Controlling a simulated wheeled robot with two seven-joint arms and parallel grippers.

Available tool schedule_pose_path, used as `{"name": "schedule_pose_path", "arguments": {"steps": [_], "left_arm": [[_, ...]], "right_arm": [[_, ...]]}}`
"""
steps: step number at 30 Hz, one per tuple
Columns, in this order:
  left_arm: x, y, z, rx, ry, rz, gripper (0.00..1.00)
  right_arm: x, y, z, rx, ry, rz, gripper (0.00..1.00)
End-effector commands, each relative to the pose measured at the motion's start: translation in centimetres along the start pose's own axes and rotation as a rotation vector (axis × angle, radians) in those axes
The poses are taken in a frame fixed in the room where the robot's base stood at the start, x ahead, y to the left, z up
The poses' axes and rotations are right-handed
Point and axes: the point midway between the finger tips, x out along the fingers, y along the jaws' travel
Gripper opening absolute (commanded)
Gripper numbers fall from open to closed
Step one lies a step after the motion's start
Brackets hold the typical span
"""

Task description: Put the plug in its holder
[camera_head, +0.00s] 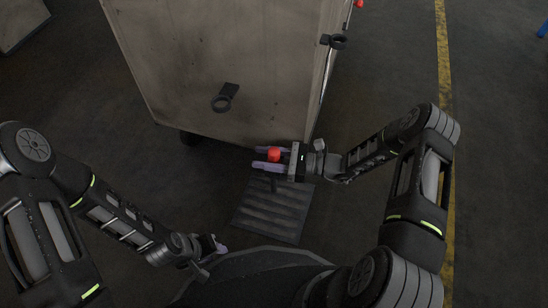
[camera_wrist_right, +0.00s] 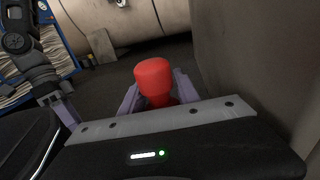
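The red plug (camera_head: 273,154) is between the two lilac fingers of my right gripper (camera_head: 268,158), which is shut on it. The right wrist view also shows the plug (camera_wrist_right: 154,80), its wide round head standing above the fingers. A black ring holder (camera_head: 222,98) is fixed to the near face of the large beige cabinet, to the upper left of the plug and apart from it. A second black ring (camera_head: 337,41) sticks out at the cabinet's right edge. My left gripper (camera_head: 217,249) is low at the left, away from the plug; its finger opening is unclear.
The beige cabinet (camera_head: 190,50) stands in front of me, with a dark wheel under it. A ribbed grey plate (camera_head: 272,212) lies on the floor below my right gripper. Dark open floor (camera_head: 395,60) and a yellow line (camera_head: 442,60) are to the right.

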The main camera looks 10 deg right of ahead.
Motion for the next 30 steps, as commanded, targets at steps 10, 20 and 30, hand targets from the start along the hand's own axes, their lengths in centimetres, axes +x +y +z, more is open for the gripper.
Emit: {"name": "schedule_pose_path", "arguments": {"steps": [10, 20, 30], "left_arm": [[0.0, 0.0, 0.0, 0.0, 0.0, 0.0, 0.36], [0.0, 0.0, 0.0, 0.0, 0.0, 0.0, 0.36], [-0.6, 0.2, 0.0, 0.0, -0.002, 0.0, 0.36]], "right_arm": [[0.0, 0.0, 0.0, 0.0, 0.0, 0.0, 0.09], [0.0, 0.0, 0.0, 0.0, -0.001, 0.0, 0.0], [0.0, 0.0, 1.0, 0.0, 0.0, 0.0, 0.0]]}}
